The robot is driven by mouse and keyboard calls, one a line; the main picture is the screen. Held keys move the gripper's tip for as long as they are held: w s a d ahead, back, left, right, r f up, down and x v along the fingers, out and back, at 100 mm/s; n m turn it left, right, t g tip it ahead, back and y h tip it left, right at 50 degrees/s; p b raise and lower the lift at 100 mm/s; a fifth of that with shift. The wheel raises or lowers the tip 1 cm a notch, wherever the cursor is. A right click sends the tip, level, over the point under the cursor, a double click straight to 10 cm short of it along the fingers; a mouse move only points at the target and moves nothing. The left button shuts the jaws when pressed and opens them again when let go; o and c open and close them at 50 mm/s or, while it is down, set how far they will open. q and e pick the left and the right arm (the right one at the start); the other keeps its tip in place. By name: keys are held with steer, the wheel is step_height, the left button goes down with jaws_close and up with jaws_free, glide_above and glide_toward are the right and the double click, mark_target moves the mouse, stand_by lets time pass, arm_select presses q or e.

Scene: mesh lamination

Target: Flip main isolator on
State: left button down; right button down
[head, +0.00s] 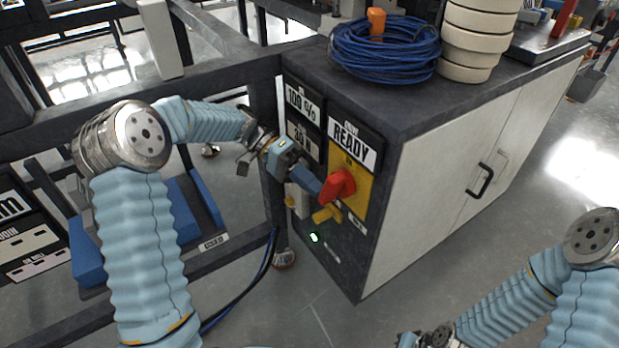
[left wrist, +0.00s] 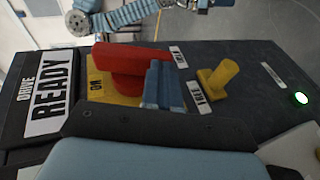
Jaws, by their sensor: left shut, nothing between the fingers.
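The main isolator is a red rotary handle (head: 338,185) on a yellow plate (head: 362,178) at the front of the dark cabinet. In the left wrist view the red handle (left wrist: 125,56) lies lengthwise across the picture, beside an "ON" mark on the yellow plate (left wrist: 97,88). My left gripper (head: 314,187) is shut with nothing between its fingers. Its blue fingertips (left wrist: 163,82) are close beside one end of the red handle; I cannot tell whether they touch it. My right arm shows at the lower right, its hand cut off by the bottom edge.
A yellow lever (head: 327,214) sits just below the isolator, close to my left fingers. A green lamp (head: 314,237) glows lower down. A "READY" label (head: 352,144) is above. Coiled blue cable (head: 385,50) and stacked cream rings (head: 478,38) stand on the cabinet top.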

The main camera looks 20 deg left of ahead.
arm_select(q)
steer(key=shift+s+d+f+b, duration=0.2)
steer(key=shift+f+b, duration=0.15)
steer(key=shift+f, duration=0.25)
steer(key=shift+d+f, duration=0.1)
steer(key=shift+f, duration=0.05)
stand_by(0.3)
steer(key=s+d+r, duration=0.2)
steer(key=s+r, duration=0.4)
steer(key=s+d+r, duration=0.2)
steer(key=s+r, duration=0.5)
steer(key=shift+s+d+b, duration=0.15)
steer(key=shift+d+b, duration=0.1)
steer(key=shift+b, duration=0.2)
